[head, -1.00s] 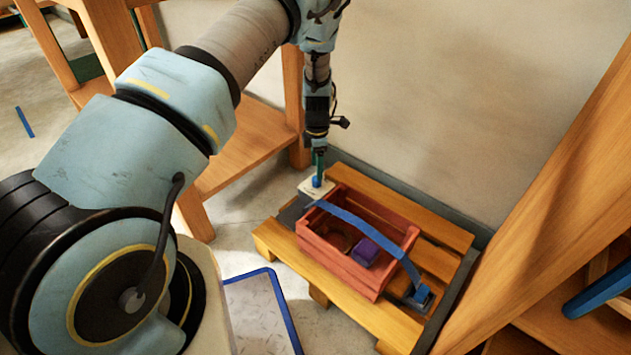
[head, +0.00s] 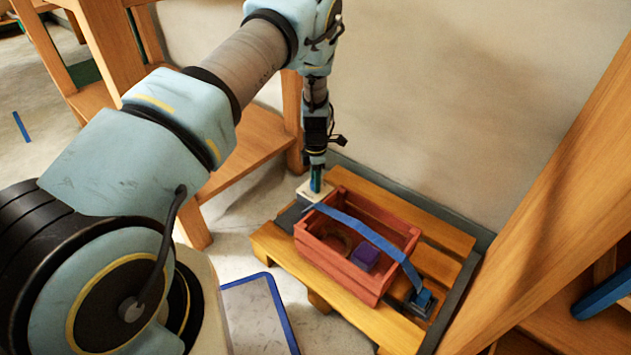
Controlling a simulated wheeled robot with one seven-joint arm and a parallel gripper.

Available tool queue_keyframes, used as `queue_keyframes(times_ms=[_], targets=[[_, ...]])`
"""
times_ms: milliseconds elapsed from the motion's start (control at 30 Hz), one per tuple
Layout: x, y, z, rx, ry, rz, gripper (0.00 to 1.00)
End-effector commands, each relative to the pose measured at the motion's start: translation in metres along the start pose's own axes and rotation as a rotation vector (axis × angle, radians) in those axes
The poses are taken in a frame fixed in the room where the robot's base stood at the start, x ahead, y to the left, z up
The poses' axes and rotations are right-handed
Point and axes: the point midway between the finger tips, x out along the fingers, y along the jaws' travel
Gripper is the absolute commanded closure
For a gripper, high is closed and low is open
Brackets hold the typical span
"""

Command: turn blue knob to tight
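The blue knob is hidden behind my gripper's fingers. It sat on a small white plate (head: 304,191) at the left back corner of the wooden pallet (head: 280,253). My gripper (head: 316,189) points straight down, with its green fingertips low over that plate, at the knob's place. Whether the fingers are open or shut on the knob is too small to tell. A blue strap (head: 358,228) runs from near the plate across a red crate (head: 333,262) to a blue fitting (head: 422,298) at the pallet's right front.
A purple block (head: 365,257) lies in the crate. A wooden frame with a shelf (head: 243,150) stands close left of my gripper. A wall (head: 440,110) is behind the pallet, a wooden post (head: 540,200) to its right. A blue-edged panel (head: 255,312) lies in front.

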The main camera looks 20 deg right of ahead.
Motion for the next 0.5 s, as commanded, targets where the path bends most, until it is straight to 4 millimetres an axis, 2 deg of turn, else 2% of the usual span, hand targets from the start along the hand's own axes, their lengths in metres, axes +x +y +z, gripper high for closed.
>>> queue_keyframes(times_ms=[33,333,500], targets=[[-0.0001,0.0,0.0,0.0,0.0,0.0,0.66],[-0.0001,-0.0001,0.0,0.0,0.0,0.0,0.99],[-0.0001,0.0,0.0,0.0,0.0,0.0,1.0]])
